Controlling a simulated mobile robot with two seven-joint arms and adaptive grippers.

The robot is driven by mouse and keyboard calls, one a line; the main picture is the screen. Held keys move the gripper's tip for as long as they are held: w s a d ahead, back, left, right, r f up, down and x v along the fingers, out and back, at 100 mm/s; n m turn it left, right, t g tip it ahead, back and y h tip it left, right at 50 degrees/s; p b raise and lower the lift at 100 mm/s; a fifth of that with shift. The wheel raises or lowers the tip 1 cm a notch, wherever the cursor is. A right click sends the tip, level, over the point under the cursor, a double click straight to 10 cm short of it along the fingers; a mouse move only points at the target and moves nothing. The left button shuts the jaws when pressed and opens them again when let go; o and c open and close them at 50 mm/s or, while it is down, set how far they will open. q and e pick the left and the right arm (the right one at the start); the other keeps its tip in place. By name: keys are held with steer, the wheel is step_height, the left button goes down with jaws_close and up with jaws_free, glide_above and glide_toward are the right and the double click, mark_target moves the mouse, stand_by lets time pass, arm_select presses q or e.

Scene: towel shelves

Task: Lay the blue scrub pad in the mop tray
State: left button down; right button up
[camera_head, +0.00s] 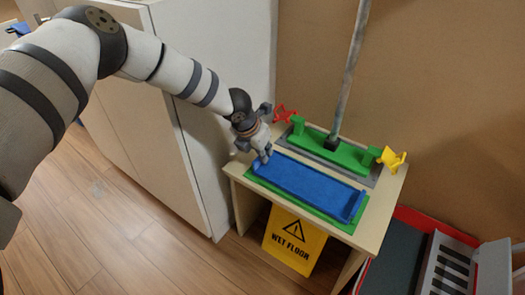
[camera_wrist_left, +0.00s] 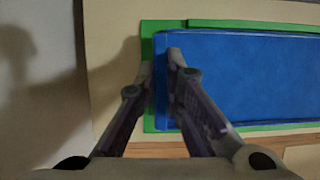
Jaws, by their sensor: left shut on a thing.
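The blue scrub pad (camera_head: 312,186) is long and flat with raised ends. It lies over a green rectangular base (camera_head: 338,221) on the front half of a small wooden table; I cannot tell whether they touch everywhere. My left gripper (camera_head: 264,158) is shut on the pad's raised left end. In the left wrist view, the fingers (camera_wrist_left: 160,62) straddle the pad's left edge, and the pad (camera_wrist_left: 240,80) stretches to the right over green. Behind it, a green mop head (camera_head: 343,154) with a pole sits in a grey tray (camera_head: 374,181). My right gripper is out of view.
A red piece (camera_head: 285,114) and a yellow piece (camera_head: 391,160) stick out beside the mop head. The pole (camera_head: 349,75) rises behind the pad. A white cabinet (camera_head: 150,130) stands left of the table (camera_head: 390,207). A yellow wet floor sign (camera_head: 294,242) is below.

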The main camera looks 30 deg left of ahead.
arm_select(q)
steer(key=shift+f, duration=0.25)
steer(key=c, duration=1.6)
jaws_free()
steer(key=shift+r, duration=0.15)
